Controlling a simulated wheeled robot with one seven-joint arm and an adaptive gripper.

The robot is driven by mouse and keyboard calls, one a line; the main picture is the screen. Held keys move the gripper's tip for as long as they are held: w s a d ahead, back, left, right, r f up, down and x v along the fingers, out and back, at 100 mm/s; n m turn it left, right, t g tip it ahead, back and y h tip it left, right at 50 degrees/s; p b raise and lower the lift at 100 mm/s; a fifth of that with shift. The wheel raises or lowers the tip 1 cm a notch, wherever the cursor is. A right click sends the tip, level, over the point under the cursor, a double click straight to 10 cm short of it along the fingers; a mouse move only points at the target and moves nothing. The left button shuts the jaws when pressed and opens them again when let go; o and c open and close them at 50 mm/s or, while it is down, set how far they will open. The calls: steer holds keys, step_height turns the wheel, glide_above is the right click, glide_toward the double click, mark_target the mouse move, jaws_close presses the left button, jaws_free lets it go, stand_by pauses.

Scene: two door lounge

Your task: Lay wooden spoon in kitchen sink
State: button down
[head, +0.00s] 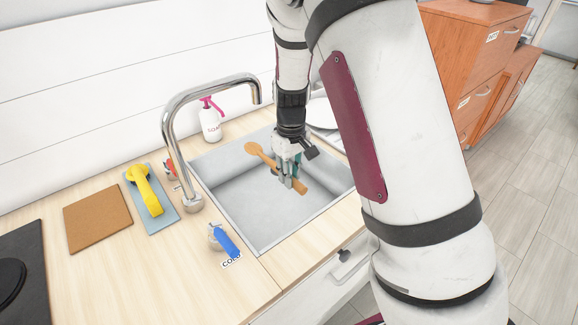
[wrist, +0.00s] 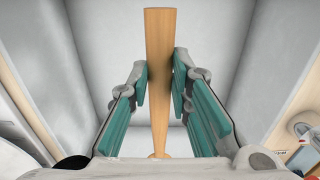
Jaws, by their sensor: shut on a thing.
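The wooden spoon (head: 264,157) is in my gripper (head: 289,181), which is shut on its handle. In the head view its bowl points to the upper left and the handle end to the lower right. The gripper points down into the kitchen sink (head: 258,228), a grey rectangular basin, with the spoon over or inside it. I cannot tell whether the spoon touches the sink floor. In the wrist view the spoon (wrist: 160,60) runs upright in the picture between the teal pads of my gripper (wrist: 160,85), with the grey sink (wrist: 215,25) behind it.
A chrome faucet (head: 170,130) arches beside the sink's left edge. A soap bottle (head: 210,122) stands behind it. A yellow-handled tool (head: 147,190), a brown board (head: 97,217) and a blue-handled tap (head: 224,240) are on the left counter. White dishware (head: 322,114) is at the sink's back right.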

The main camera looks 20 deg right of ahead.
mark_target(290, 220)
steer(key=shift+f+b, duration=5)
steer(key=shift+f, duration=3.05)
steer(key=c, duration=1.4)
jaws_free()
steer(key=shift+r, duration=0.15)
steer(key=shift+s+r, duration=0.1)
steer(key=shift+r, duration=6)
steer(key=s+a+r+m+t+y+p, duration=0.1)
steer(key=s+r+p, duration=0.1)
steer(key=s+r, duration=0.45)
steer(key=s+a+r+m+t+p, duration=0.15)
steer(key=s+r, duration=0.25)
steer(key=r, duration=0.5)
steer(key=s+r+t+p, duration=0.1)
steer(key=s+r, duration=0.3)
steer(key=s, duration=0.3)
steer(key=s+r+m+h+p, duration=0.1)
steer(key=s+r, duration=0.3)
steer(key=s, duration=0.4)
steer(key=shift+d+r+t+p, duration=0.2)
steer(key=shift+d+t+p, duration=0.15)
steer(key=shift+p, duration=0.45)
